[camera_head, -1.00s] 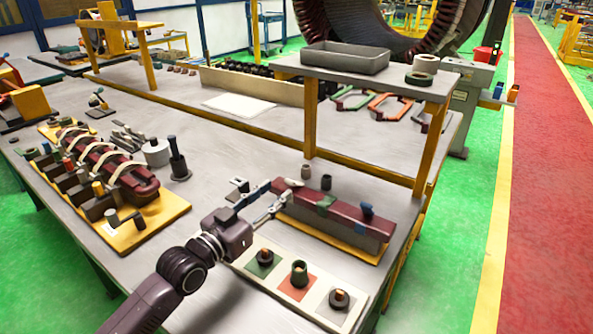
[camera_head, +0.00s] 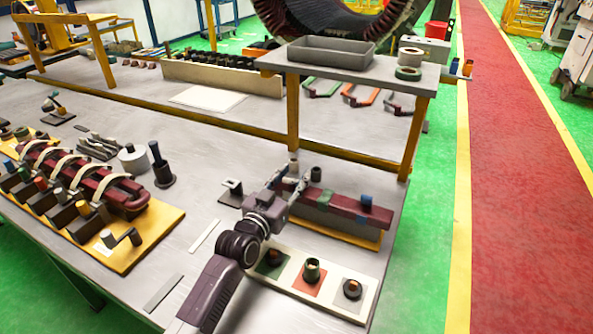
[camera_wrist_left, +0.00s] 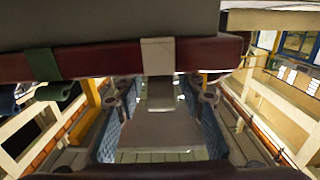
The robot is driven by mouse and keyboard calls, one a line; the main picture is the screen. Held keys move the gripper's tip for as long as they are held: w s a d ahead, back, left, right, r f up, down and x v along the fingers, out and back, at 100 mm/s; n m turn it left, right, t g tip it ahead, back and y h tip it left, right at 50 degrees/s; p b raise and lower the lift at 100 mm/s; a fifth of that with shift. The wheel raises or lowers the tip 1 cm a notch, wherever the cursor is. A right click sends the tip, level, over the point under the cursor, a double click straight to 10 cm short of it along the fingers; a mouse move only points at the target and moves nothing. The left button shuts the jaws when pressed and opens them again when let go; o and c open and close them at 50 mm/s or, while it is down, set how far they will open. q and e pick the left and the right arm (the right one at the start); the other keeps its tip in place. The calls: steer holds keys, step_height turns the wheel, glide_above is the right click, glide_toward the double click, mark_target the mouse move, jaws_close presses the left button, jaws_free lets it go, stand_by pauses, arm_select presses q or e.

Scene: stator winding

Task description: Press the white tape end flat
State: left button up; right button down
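The dark red bar (camera_head: 346,206) lies on a yellow-edged block at the table's right, with a green band (camera_head: 326,199) and a blue piece (camera_head: 366,205) on it. In the left wrist view the bar (camera_wrist_left: 100,60) crosses the top, with a white tape band (camera_wrist_left: 158,54) around it.
A white board (camera_head: 335,292) with three coloured squares and round pieces lies in front of the bar. Small cylinders (camera_head: 316,173) stand behind it. A raised shelf (camera_head: 425,80) with a grey tray stands at the back.

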arm_select(q)
steer(key=shift+x, duration=1.05)
arm_select(e)
steer(key=shift+a, duration=0.95)
arm_select(q)
steer(key=shift+c, duration=0.4)
steer(key=c, duration=0.8)
jaws_close()
arm_select(e)
steer(key=shift+d, duration=0.6)
